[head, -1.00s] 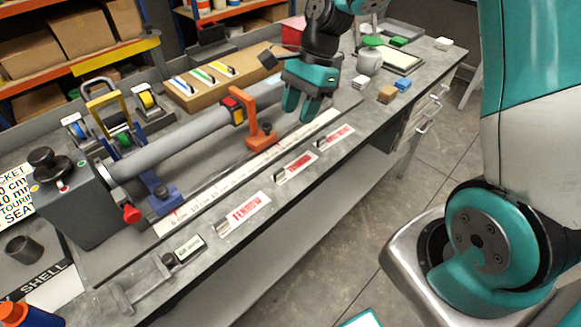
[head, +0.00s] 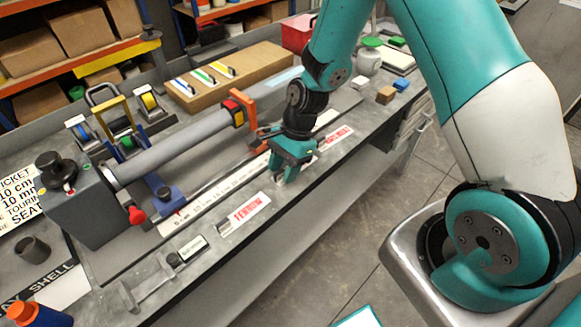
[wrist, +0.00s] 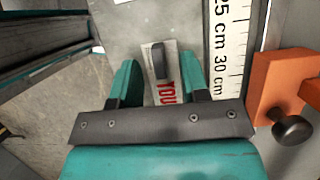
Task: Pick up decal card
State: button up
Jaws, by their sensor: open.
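A white decal card with red lettering starting "TOU" (wrist: 164,88) lies on the bench in the wrist view, with a dark grey clip-like piece (wrist: 157,60) at its far end. My gripper (wrist: 158,76) is open, with one finger on each side of the card. The fingers appear apart from it; the wrist body hides the card's near part. In the head view my gripper (head: 286,172) is low over the bench's front strip and covers this card. A similar card reading "FERROW" (head: 245,213) lies to the left, and another red-lettered card (head: 336,137) lies to the right.
A ruler strip (wrist: 232,40) runs along the right of the card in the wrist view. An orange upright clamp with a dark knob (wrist: 290,127) stands close to my gripper's right. A grey tube (head: 185,138) lies in the jig behind.

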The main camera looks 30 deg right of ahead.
grip_shut()
dwell(0.3)
